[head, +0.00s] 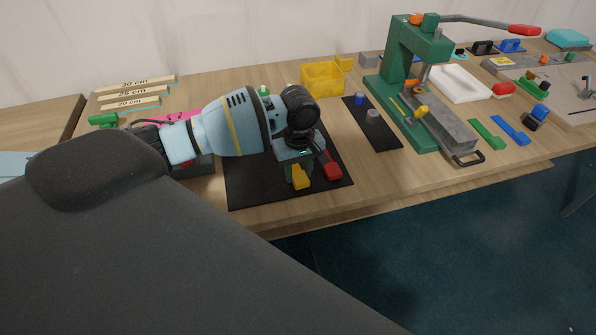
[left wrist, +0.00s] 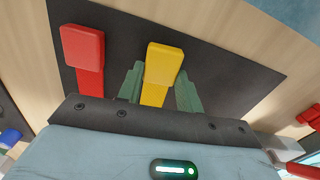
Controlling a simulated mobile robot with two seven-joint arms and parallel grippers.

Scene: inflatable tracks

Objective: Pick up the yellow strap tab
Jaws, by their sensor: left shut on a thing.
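The yellow strap tab (head: 300,178) is at the front of the black mat in the head view. It also shows in the left wrist view (left wrist: 163,65), between the two green fingers. My left gripper (head: 297,172) points down over the front of the mat and is shut on the yellow strap tab. The fingers hide part of the tab, and I cannot tell whether it is clear of the mat. My right gripper is not in view.
A red tab (head: 330,168) stands close beside the yellow one, and it also shows in the left wrist view (left wrist: 83,50). The black mat (head: 245,185) lies near the table's front edge. A green press (head: 400,65) and a yellow bin (head: 322,80) stand to the right and behind.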

